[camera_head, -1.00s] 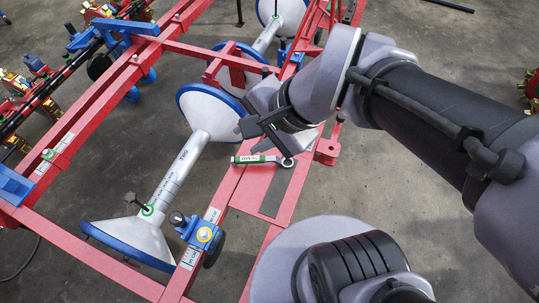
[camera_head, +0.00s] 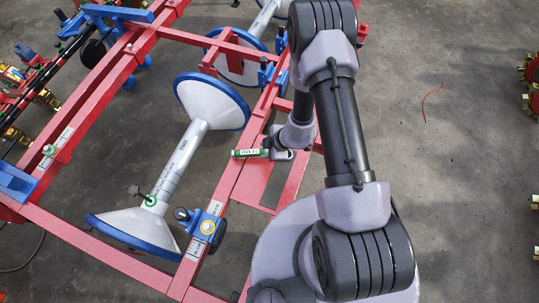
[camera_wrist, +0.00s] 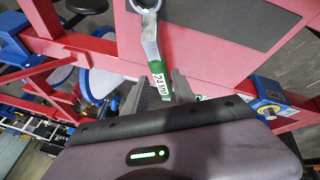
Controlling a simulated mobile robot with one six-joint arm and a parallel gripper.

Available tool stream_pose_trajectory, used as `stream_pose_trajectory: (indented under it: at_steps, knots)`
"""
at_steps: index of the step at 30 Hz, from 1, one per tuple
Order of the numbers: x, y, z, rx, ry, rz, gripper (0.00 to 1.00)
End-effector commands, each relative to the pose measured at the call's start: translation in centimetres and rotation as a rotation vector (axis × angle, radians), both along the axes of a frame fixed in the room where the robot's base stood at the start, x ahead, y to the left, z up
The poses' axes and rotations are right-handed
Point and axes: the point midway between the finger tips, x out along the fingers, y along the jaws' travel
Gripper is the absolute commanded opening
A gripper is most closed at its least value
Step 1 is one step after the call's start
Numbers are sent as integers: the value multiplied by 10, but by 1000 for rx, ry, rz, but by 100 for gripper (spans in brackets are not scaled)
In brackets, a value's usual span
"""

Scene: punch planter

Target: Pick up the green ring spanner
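The green ring spanner (camera_head: 250,153) lies across a red frame beam, its green handle with a white label pointing left. In the head view my gripper (camera_head: 276,148) is at its right part and hides the ring end. In the wrist view the grey ring of the spanner (camera_wrist: 149,38) is at the top, over the red beam. Its green, labelled handle runs down between the two fingers of my gripper (camera_wrist: 160,80). The fingers stand on either side of the handle and look open; contact with it is not clear.
The red frame (camera_head: 235,190) carries white cones with blue rims (camera_head: 213,102) on a grey shaft, left of the spanner. A blue clamp (camera_head: 207,227) sits on the frame below the spanner. A dark plate (camera_wrist: 225,22) lies beside the spanner. Grey floor (camera_head: 460,190) is open at right.

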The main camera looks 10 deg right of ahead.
Motion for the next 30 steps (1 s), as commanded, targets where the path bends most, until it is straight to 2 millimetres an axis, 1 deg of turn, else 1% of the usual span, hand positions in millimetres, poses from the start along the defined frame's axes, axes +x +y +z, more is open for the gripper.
stream_pose_trajectory:
  at_steps: [1,3,8,12,15,20,21,23,24,26,30]
  knots:
    - [3,4,-13,0,0,3,32]
    - [6,7,-20,0,-1,3,32]
    - [11,14,-30,0,-2,3,32]
    - [20,29,-53,-1,-2,6,32]
    - [25,34,-67,0,-2,4,32]
    - [26,34,-65,0,-1,3,32]
    - [26,34,-65,0,-1,3,30]
    - [26,34,-65,0,-1,3,18]
    - [26,34,-65,0,-1,3,10]
    - [26,34,-65,0,-2,4,0]
    - [26,34,-65,0,-2,3,0]
